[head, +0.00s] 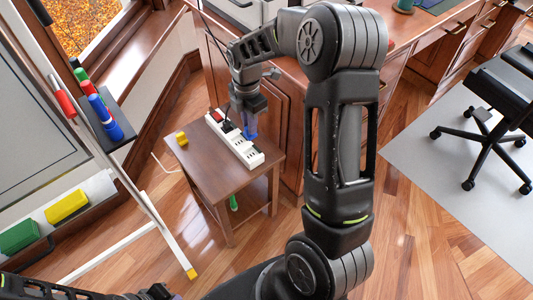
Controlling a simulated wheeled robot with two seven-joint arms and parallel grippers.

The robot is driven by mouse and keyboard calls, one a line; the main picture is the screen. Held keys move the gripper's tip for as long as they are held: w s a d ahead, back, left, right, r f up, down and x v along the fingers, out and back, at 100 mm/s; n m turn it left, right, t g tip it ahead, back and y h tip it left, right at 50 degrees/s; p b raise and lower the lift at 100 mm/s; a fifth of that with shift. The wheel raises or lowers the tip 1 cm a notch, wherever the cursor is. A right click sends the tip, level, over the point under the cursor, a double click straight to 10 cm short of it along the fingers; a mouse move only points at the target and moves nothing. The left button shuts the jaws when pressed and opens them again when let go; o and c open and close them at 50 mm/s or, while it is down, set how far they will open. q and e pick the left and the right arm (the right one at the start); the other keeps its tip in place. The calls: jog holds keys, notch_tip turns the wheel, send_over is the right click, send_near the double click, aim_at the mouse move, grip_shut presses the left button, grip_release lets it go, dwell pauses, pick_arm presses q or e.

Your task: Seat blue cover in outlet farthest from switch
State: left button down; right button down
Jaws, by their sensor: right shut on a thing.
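A white power strip (240,148) lies on a small brown side table. Its red switch (216,116) is at the upper-left end, and dark outlet slots run along it towards the lower-right end. My right gripper (249,124) points down over the strip and is shut on the blue cover (250,133). The cover appears over the strip's right edge, past its middle towards the end away from the switch. I cannot tell whether it touches the strip. My left gripper is not in view.
A yellow piece (181,138) sits on the side table (197,160) left of the strip. A green object (234,203) shows under the tabletop. A whiteboard stand (150,215) with markers is at left, a wooden desk (285,85) behind, an office chair (495,95) at right.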

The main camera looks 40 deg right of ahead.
aim_at(249, 137)
jog(key=shift+r, duration=0.1)
jog(key=shift+w+a, duration=0.15)
jog(key=shift+a, duration=0.1)
jog(key=shift+d+f, duration=0.1)
jog(key=shift+f, duration=0.15)
notch_tip(249, 137, down, 6)
jog(key=shift+r+b, duration=0.1)
jog(key=shift+b, duration=0.25)
jog(key=shift+f, duration=1.85)
jog(key=shift+f+b, duration=0.1)
jog(key=shift+b, duration=0.2)
jog(key=shift+f, duration=0.15)
jog(key=c, duration=1.4)
grip_release()
